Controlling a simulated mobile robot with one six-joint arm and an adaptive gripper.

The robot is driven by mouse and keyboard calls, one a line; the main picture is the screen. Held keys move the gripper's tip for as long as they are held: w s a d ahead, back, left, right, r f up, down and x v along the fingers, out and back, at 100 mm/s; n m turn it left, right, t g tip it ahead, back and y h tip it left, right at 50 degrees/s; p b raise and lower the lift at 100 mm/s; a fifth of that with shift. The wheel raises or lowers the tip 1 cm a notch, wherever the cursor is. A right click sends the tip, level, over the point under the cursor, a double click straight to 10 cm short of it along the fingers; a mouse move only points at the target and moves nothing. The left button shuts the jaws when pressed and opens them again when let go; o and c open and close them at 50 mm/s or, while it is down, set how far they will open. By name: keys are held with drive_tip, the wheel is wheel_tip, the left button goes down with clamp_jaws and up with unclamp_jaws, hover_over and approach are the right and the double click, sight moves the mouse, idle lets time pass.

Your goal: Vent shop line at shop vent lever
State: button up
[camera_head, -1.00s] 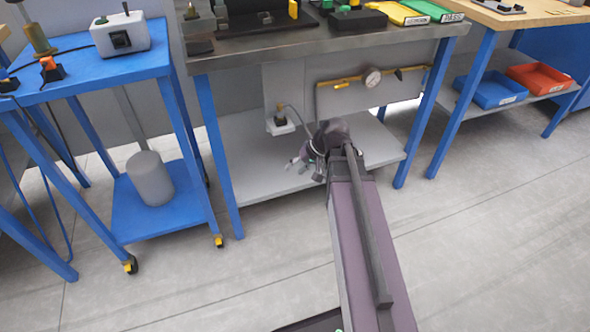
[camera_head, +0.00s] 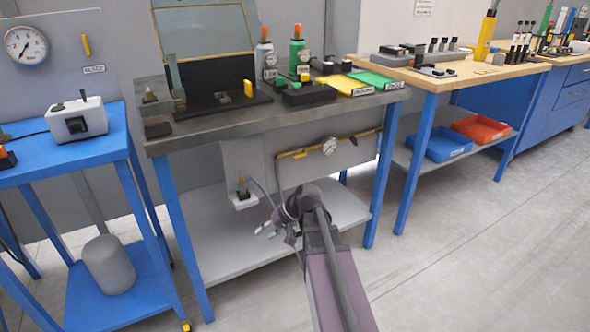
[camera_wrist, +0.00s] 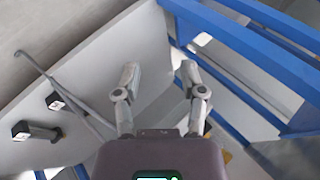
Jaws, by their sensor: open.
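My gripper (camera_head: 270,226) is open and empty below the front of the steel-topped workbench. In the wrist view its two fingers (camera_wrist: 160,76) stand apart with nothing between them. A small white box with a dark, yellow-marked lever (camera_head: 243,192) is on a grey panel under the bench, left of and above my gripper, apart from it. A yellow-handled pipe with a round gauge (camera_head: 329,147) runs under the bench top. No label readable here tells which is the shop vent lever. In the wrist view, dark block-like parts (camera_wrist: 36,131) stand on a pale surface at left.
The steel bench (camera_head: 210,123) overhangs a grey lower shelf (camera_head: 225,255). A blue cart (camera_head: 60,160) with a white switch box (camera_head: 77,120) and a grey cylinder (camera_head: 108,265) stands left. A wooden bench (camera_head: 450,78) stands right. The floor at right is open.

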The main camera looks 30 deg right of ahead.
drive_tip(key=w+d+r+m+t+y+b, duration=0.1)
drive_tip(key=w+d+r+t+y, duration=0.15)
drive_tip(key=d, duration=0.45)
drive_tip(key=w+d+r+m+t+y+b, duration=0.15)
drive_tip(key=w+d+r, duration=0.25)
drive_tip(key=d, duration=0.4)
drive_tip(key=m+t+y, duration=0.1)
drive_tip(key=t+y, duration=0.1)
drive_tip(key=t, duration=0.3)
approach(301, 157)
drive_tip(key=v, duration=0.3)
drive_tip(key=shift+s+d+f, duration=0.1)
drive_tip(key=shift+d+f, duration=0.1)
drive_tip(key=shift+d, duration=0.1)
drive_tip(key=shift+a, duration=0.15)
drive_tip(key=x, duration=1.3)
drive_tip(key=shift+w+a+r+p, duration=0.1)
drive_tip(key=shift+w+a+p, duration=0.15)
drive_tip(key=shift+p, duration=0.15)
drive_tip(key=shift+d, duration=0.1)
clamp_jaws()
